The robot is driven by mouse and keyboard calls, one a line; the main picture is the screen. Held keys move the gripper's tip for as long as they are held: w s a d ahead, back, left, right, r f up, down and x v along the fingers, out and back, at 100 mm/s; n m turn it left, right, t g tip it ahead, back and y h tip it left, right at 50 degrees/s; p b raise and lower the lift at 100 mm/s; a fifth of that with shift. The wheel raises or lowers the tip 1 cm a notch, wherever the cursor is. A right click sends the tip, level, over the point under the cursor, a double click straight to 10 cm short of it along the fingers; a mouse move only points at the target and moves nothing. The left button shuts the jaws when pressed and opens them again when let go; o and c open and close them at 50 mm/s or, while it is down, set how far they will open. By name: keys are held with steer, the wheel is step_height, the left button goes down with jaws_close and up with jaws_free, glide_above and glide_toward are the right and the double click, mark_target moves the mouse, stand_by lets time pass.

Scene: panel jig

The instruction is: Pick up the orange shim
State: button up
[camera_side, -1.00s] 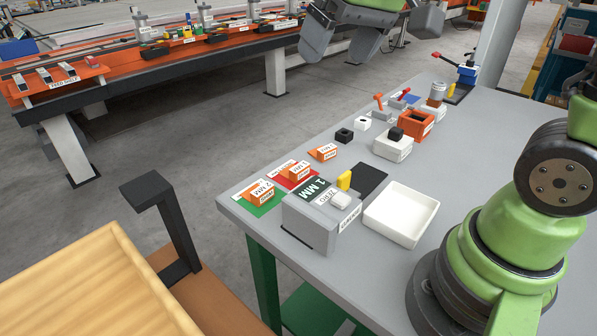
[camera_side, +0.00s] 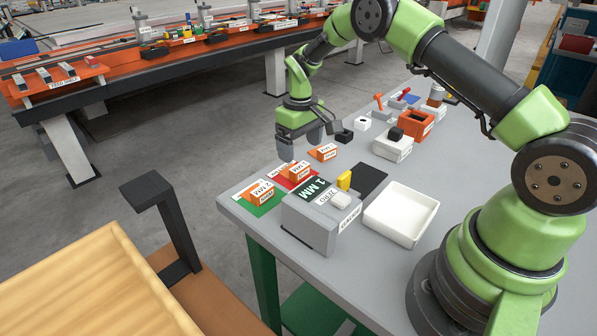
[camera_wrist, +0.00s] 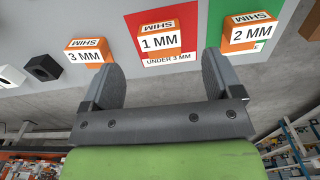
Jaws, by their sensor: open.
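Three orange shims with white labels lie near the table's far left edge. The 2 MM shim (camera_side: 262,191) is on a green patch, the 1 MM shim (camera_side: 299,171) is on a red patch, and the 3 MM shim (camera_side: 323,152) is on bare table. The wrist view shows the 3 MM shim (camera_wrist: 86,52) at left, the 1 MM shim (camera_wrist: 160,38) in the middle and the 2 MM shim (camera_wrist: 250,33) at right. My gripper (camera_side: 301,150) is open and empty above this row. In the wrist view my gripper (camera_wrist: 161,72) has the 1 MM shim framed between and beyond its fingertips.
A grey box with a 1 MM display (camera_side: 314,190) stands in front of the shims, with a yellow piece (camera_side: 344,181) beside it. A white tray (camera_side: 430,205), a black block (camera_side: 344,136), a white block (camera_side: 363,123) and an orange box (camera_side: 415,123) are to the right.

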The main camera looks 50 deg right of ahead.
mark_target(298, 166)
steer(key=f, duration=0.6)
steer(key=shift+w+f, duration=0.3)
steer(key=shift+f, duration=0.1)
steer(key=c, duration=1)
